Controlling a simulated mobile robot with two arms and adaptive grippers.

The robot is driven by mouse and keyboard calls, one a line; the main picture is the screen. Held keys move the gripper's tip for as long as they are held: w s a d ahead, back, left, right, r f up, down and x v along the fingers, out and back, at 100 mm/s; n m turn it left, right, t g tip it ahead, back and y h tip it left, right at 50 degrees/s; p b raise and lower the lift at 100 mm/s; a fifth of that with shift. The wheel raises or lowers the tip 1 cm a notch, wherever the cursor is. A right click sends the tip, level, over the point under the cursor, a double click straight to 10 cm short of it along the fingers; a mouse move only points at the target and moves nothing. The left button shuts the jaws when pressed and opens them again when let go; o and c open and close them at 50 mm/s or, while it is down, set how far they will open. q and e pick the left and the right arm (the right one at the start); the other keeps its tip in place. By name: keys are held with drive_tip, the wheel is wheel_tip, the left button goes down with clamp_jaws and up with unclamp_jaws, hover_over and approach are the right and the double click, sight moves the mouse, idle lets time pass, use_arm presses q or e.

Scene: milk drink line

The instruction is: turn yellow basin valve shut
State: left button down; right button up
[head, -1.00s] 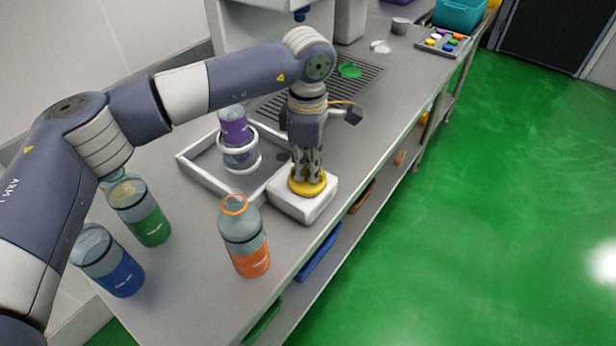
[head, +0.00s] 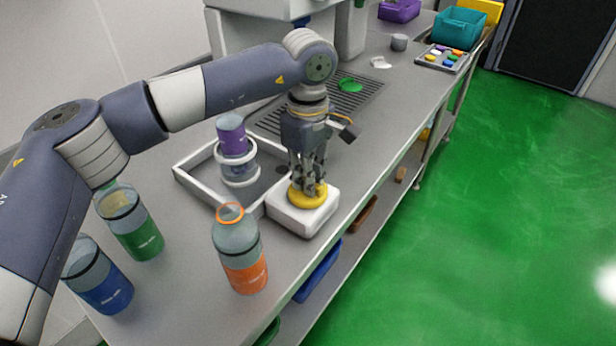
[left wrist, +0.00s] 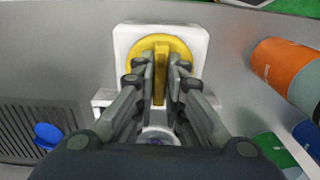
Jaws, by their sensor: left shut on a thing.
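The yellow basin valve (head: 306,198) is a round knob on top of a white block (head: 293,220) at the counter's front edge. In the left wrist view the knob (left wrist: 184,49) shows a raised bar across its middle. My left gripper (head: 309,186) points down over the knob from above. Its fingers (left wrist: 160,72) are shut on the bar, one on each side. The block joins the front right corner of a white-rimmed basin (head: 194,186). The right gripper is in neither view.
A purple-labelled bottle (head: 231,137) stands in a white ring in the basin. Bottles with orange (head: 246,274), green (head: 147,240) and blue (head: 108,291) labels stand in front and to the left. A drain grate (head: 345,108) lies behind. Green floor is free at right.

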use_arm(q)
drive_tip(key=shift+w+r, duration=0.15)
drive_tip(key=shift+r, duration=0.1)
drive_tip(key=c, duration=1.7)
unclamp_jaws()
drive_tip(key=shift+o, duration=0.2)
drive_tip(key=shift+f, duration=0.1)
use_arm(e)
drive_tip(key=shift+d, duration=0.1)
use_arm(q)
wheel_tip(320, 180, up, 12)
